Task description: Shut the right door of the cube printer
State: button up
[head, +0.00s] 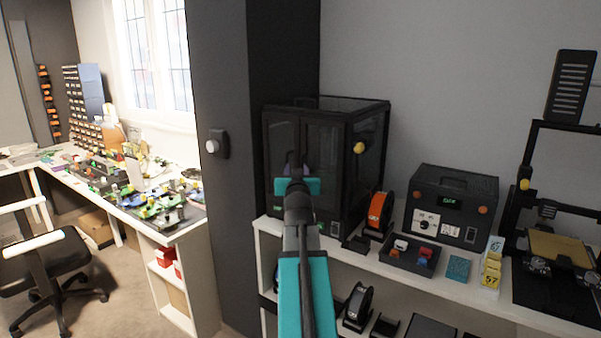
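The cube printer (325,112) is a black, box-shaped enclosure with dark see-through panels, standing at the left end of the white shelf. Its front has two tall panels; the right door (327,150) is the one nearer the printer's right front corner. I cannot tell how far it stands open. My gripper (297,183) is in front of the printer's front, near the middle where the two panels meet. My teal and black arm hides the lower middle of the front. The fingertips are mostly hidden behind the wrist, so neither their opening nor any contact with the door shows.
A dark pillar (225,80) with a white knob (212,146) stands left of the printer. Right of it on the shelf (400,265) are an orange spool (379,214), a parts tray (398,262) and a black power box (450,205). A cluttered desk and chair are left.

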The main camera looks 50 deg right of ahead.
jog(key=shift+f, duration=0.15)
jog(key=shift+s, duration=0.15)
dwell(0.4)
jog(key=shift+a, duration=0.1)
jog(key=b+v, duration=0.2)
jog(key=v, duration=0.3)
jog(key=shift+s+a+f, duration=0.15)
jog(key=shift+s+a, duration=0.05)
jog(key=shift+s, duration=0.05)
jog(key=shift+b, duration=0.55)
jog(key=b+v, duration=0.2)
jog(key=b, duration=0.4)
jog(key=shift+s+a+b, duration=0.1)
jog(key=shift+a+b, duration=0.05)
jog(key=shift+b, duration=0.15)
jog(key=shift+b+v, duration=2.8)
jog(key=shift+b, duration=1)
